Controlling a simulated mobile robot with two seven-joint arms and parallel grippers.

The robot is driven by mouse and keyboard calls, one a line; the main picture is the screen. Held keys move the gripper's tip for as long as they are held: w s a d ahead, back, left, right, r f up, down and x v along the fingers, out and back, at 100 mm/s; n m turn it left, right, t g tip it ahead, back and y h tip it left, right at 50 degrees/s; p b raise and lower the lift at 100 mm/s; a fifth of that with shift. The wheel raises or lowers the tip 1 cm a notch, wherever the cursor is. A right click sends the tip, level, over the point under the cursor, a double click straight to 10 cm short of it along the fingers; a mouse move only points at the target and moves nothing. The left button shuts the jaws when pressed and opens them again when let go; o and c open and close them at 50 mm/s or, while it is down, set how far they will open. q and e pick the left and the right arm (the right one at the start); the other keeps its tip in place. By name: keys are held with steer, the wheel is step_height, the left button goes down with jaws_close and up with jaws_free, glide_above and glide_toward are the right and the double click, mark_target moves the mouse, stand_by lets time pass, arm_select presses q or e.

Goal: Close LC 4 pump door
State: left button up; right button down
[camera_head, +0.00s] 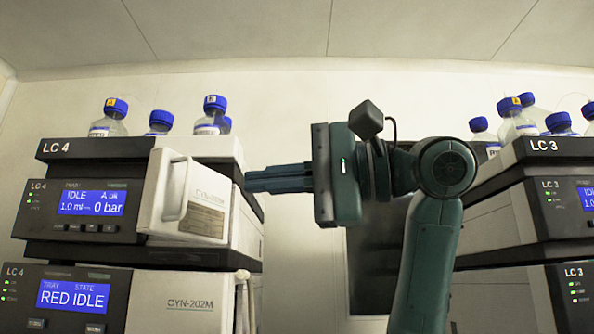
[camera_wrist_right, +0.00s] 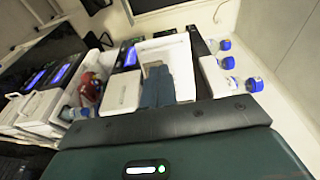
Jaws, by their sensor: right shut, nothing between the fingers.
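The LC 4 pump module (camera_head: 75,205) is the upper unit of the left stack, with a blue display reading IDLE and 0 bar. In the right wrist view a white panel that looks like this door (camera_wrist_right: 122,93) is left of the fingers. My right gripper (camera_head: 248,180) is shut and empty, its fingers pointing left just right of the door; whether they touch it is unclear. The fingers also show in the wrist view (camera_wrist_right: 157,72), over a white-framed opening. My left gripper is not in view.
Blue-capped bottles (camera_head: 212,115) stand on the LC 4 stack. A lower LC 4 module (camera_head: 75,297) reads RED IDLE. The LC 3 stack (camera_head: 555,200) stands at the right, close to my right arm. A gap lies between the stacks.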

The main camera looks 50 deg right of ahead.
mark_target(188, 187)
arm_select(q)
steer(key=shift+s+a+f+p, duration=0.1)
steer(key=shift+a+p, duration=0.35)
steer(key=shift+p, duration=0.3)
arm_select(e)
steer(key=x, duration=0.7)
steer(key=shift+w, duration=0.2)
steer(key=shift+a, duration=0.2)
